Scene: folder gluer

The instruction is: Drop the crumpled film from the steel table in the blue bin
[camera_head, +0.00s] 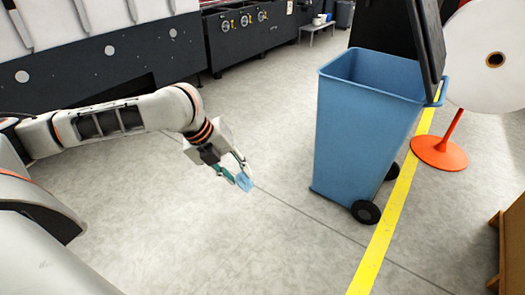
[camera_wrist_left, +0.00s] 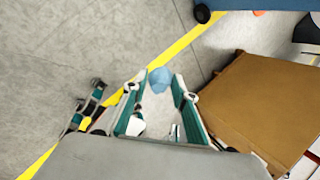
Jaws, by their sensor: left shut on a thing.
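The crumpled film (camera_head: 244,181) is a small light-blue lump held between the fingertips of my left gripper (camera_head: 236,174), above the floor. In the left wrist view the film (camera_wrist_left: 159,79) sits between the two fingertips of my left gripper (camera_wrist_left: 160,88). The blue bin (camera_head: 358,130) stands upright to the right of my left gripper, with its dark lid swung back and its top open. The gripper is apart from the bin and lower than its rim. My right gripper (camera_wrist_left: 86,106) shows at the left of the wrist view, its teal fingers apart and nothing seen between them.
A white reel on an orange stand (camera_head: 440,152) is right of the bin. A yellow floor line (camera_head: 385,230) passes beside the bin's wheels. A brown wooden piece (camera_wrist_left: 265,105) is at the right of the wrist view. The floor between gripper and bin is clear.

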